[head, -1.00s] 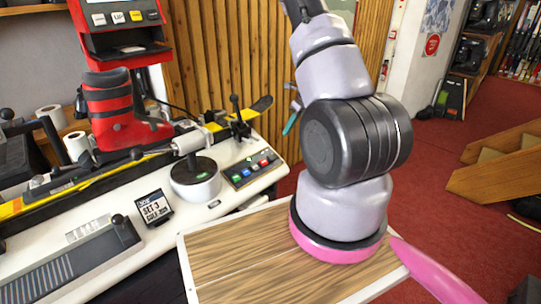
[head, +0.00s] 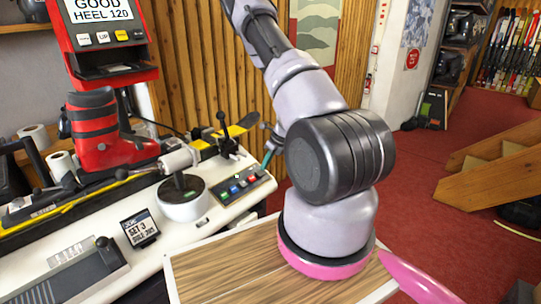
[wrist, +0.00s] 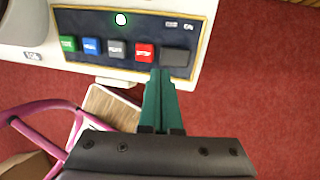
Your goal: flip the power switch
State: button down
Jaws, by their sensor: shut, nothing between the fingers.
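The control panel (wrist: 90,47) is dark with a gold border and carries green, blue, grey and red buttons in a row. A dark rocker switch (wrist: 176,57), which looks like the power switch, sits right of the red button (wrist: 145,52). My gripper (wrist: 160,74) has teal fingers, closed together and empty. Its tips overlap the switch's lower left edge in the wrist view; contact cannot be told. In the head view my gripper (head: 270,145) is at the right end of the panel (head: 239,187), partly behind my arm.
A green light (wrist: 121,19) glows on the panel. A red ski boot (head: 105,130) stands at left under a red display unit (head: 105,35). A wooden tabletop (head: 225,265) is in front, and wooden steps (head: 490,170) stand at right.

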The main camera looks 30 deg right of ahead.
aim_at(259, 176)
jog(key=shift+x, duration=1.85)
jog(key=shift+a+f, duration=0.2)
jog(key=shift+f, duration=0.05)
jog(key=shift+w+d+r, duration=0.1)
jog(key=shift+d, duration=0.1)
jog(key=shift+w+d+r, duration=0.1)
jog(key=shift+d+r, duration=0.1)
jog(key=shift+d, duration=0.4)
